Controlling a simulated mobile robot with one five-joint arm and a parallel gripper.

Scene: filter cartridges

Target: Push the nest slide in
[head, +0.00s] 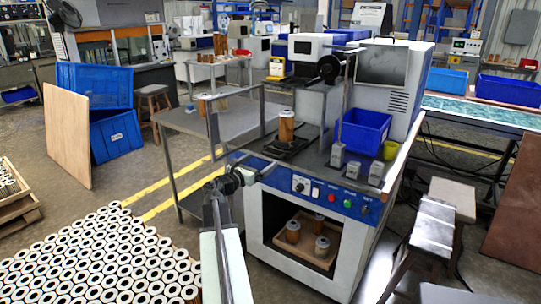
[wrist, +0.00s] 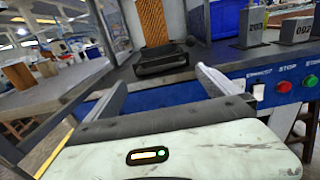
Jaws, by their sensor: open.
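The black nest slide (head: 290,146) sits on the machine's worktop, with an orange-brown filter cartridge (head: 286,127) standing upright in it. In the wrist view the nest slide (wrist: 163,63) lies just beyond my fingertips, with the pleated cartridge (wrist: 153,22) rising out of the top of the picture. My gripper (head: 258,173) is at the machine's front edge, in front of the slide. In the wrist view its two fingers (wrist: 161,80) are spread apart with nothing between them. Whether the fingertips touch anything is unclear.
A blue bin (head: 363,132) and several grey blocks (head: 354,169) stand right of the slide. The front panel carries buttons (head: 331,197). A tray of cartridges (head: 305,246) sits in the lower opening. A side table (head: 190,122) stands left; many cartridges (head: 90,258) cover the lower left.

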